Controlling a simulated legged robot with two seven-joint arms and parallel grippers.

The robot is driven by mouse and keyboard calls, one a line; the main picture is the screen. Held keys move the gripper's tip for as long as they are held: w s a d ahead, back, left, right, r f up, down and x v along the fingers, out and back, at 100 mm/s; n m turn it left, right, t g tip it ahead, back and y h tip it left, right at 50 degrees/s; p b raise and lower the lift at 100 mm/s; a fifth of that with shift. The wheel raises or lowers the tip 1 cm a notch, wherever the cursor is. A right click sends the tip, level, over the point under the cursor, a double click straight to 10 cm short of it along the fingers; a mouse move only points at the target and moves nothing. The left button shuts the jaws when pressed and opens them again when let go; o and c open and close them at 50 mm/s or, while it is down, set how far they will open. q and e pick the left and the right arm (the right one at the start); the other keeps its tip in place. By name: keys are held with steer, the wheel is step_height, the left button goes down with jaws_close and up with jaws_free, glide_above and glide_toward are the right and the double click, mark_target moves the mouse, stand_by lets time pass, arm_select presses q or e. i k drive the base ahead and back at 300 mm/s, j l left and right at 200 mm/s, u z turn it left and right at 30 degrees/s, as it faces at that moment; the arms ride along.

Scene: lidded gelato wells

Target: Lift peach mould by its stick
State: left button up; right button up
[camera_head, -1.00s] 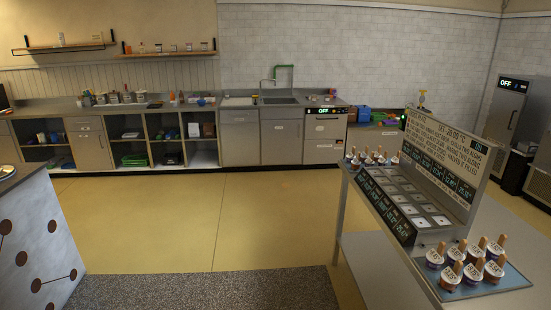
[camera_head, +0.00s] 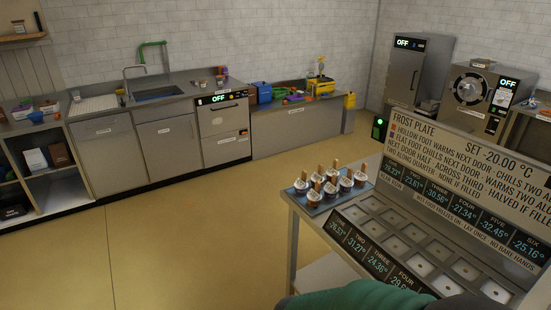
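Several small moulds with wooden sticks (camera_head: 331,184) stand on a blue tray (camera_head: 318,207) at the far left end of the frost plate table. The sticks point up. Their labels are too small to read, so I cannot tell which mould is peach. The frost plate (camera_head: 410,240) has rows of pale square wells and lit temperature displays. Neither gripper shows. A dark green rounded shape at the bottom edge, probably part of my arm, covers the plate's near corner.
A sign board (camera_head: 465,148) stands upright along the plate's back. A sink counter (camera_head: 155,95) and low bench (camera_head: 295,125) run along the back wall. The yellow floor (camera_head: 190,240) left of the table is clear.

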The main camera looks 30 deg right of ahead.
mark_target(315, 177)
steer(key=i+z, duration=0.25)
steer(key=i, duration=0.25)
steer(key=i+j+z, duration=0.3)
steer(key=i, duration=0.2)
steer(key=i+j+z, duration=0.25)
steer(key=i, duration=0.25)
steer(key=l, duration=0.1)
